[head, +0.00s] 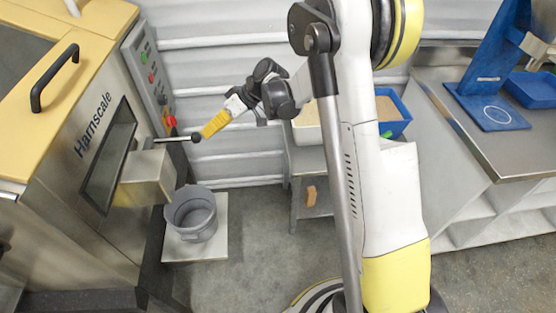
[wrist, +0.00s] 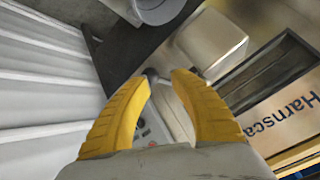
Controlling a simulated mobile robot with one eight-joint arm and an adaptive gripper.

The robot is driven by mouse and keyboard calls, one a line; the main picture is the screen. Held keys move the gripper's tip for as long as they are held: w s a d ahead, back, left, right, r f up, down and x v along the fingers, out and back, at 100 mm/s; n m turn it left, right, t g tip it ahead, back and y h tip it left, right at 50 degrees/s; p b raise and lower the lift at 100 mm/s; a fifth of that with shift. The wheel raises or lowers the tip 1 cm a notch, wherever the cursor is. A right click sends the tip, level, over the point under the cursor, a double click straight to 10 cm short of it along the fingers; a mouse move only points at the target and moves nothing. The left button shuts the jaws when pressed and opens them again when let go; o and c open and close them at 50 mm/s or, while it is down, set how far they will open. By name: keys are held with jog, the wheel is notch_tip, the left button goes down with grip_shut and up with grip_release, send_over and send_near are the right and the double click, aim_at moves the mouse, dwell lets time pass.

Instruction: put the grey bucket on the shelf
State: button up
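The grey bucket (head: 191,215) stands upright on a pale square plate (head: 220,245) on the floor, below the metal spout (head: 147,180) of the Harnscale machine. Its inside looks grey and bare. In the wrist view, part of the bucket (wrist: 158,8) is cut off at the top edge. My gripper (head: 204,134) is up at the machine's lever, with its yellow fingers apart and its tips at the black ball knob (head: 196,138). In the wrist view, the knob (wrist: 150,73) is close to the left fingertip; contact is unclear. Which surface is the shelf is unclear.
The machine (head: 65,215) fills the left. A small stand (head: 307,158) with a tray and a blue bin (head: 393,127) is behind my arm; a brown block (head: 311,195) lies low on it. A metal bench (head: 460,110) is at right. Floor between is clear.

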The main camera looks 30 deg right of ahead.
jog(key=s+d+r+m+t+h, duration=0.25)
jog(key=s+r+m+h, duration=0.2)
jog(key=s+r, duration=0.9)
jog(key=s+d+f+m+t+h, duration=0.1)
jog(key=s+d+h, duration=0.3)
jog(key=s, duration=1.2)
jog(key=shift+d+m, duration=0.6)
jog(key=shift+m, duration=0.15)
jog(key=shift+f, duration=0.1)
